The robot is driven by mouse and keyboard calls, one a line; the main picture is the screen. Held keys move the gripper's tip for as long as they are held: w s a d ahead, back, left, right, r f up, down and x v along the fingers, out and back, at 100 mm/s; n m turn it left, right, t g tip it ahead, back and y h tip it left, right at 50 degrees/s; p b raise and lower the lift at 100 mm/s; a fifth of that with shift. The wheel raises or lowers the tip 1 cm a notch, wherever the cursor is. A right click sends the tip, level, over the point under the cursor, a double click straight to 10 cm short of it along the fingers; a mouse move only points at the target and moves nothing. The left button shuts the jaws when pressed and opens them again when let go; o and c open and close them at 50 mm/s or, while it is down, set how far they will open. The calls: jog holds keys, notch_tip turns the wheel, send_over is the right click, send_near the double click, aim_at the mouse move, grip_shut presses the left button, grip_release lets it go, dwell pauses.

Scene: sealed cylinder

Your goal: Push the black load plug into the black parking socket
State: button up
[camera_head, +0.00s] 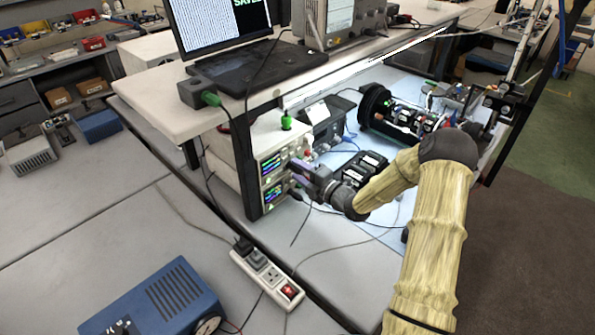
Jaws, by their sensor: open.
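My gripper (297,173) is open, with its fingers at the front panel of the stacked bench instruments (272,166) under the shelf. Its fingertips hide part of that panel. I cannot make out a black load plug or a black parking socket for certain. Both are too small here or hidden by my gripper. I cannot tell whether anything lies between the fingers. Thin dark cables hang below my gripper near the panel.
A black-ended cylinder assembly (376,104) lies on the bench behind my arm. A tray of black blocks (362,168) lies right of my gripper. The shelf leg (246,175) stands close left. A power strip (266,275) and blue box (160,302) are in front.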

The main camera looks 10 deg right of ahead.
aim_at(303, 173)
dwell(0.4)
grip_shut()
jog(key=shift+s+d, duration=0.1)
jog(key=shift+b+v, duration=1.35)
jog(key=shift+v, duration=1.55)
jog(key=shift+s, duration=0.15)
